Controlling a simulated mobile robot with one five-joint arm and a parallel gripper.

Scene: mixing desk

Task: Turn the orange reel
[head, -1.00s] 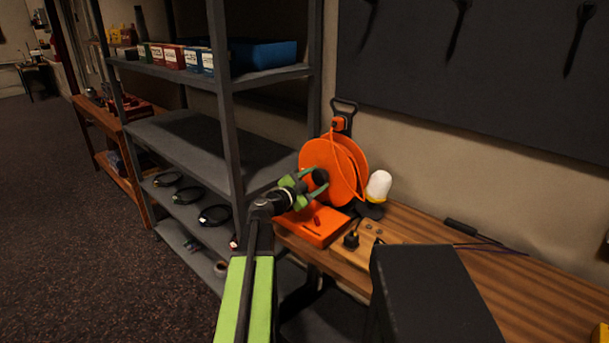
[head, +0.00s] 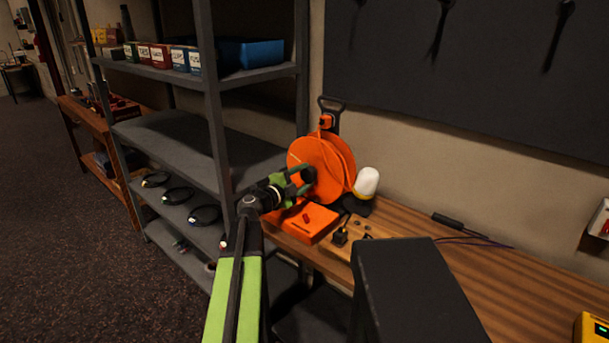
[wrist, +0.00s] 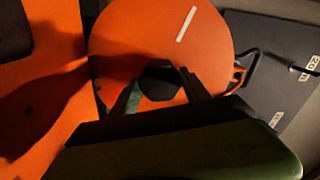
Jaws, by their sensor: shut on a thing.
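There the dark knob (wrist: 159,83) sits between the fingers of my gripper (wrist: 160,90). The reel's lower part is hidden by my gripper in the wrist view.
An orange box (head: 308,222) lies in front of the reel. A white-topped lamp (head: 366,182) and a wooden socket board (head: 352,240) are to the right. A grey shelf unit (head: 214,130) stands close on the left. The bench's right part (head: 500,270) is mostly clear.

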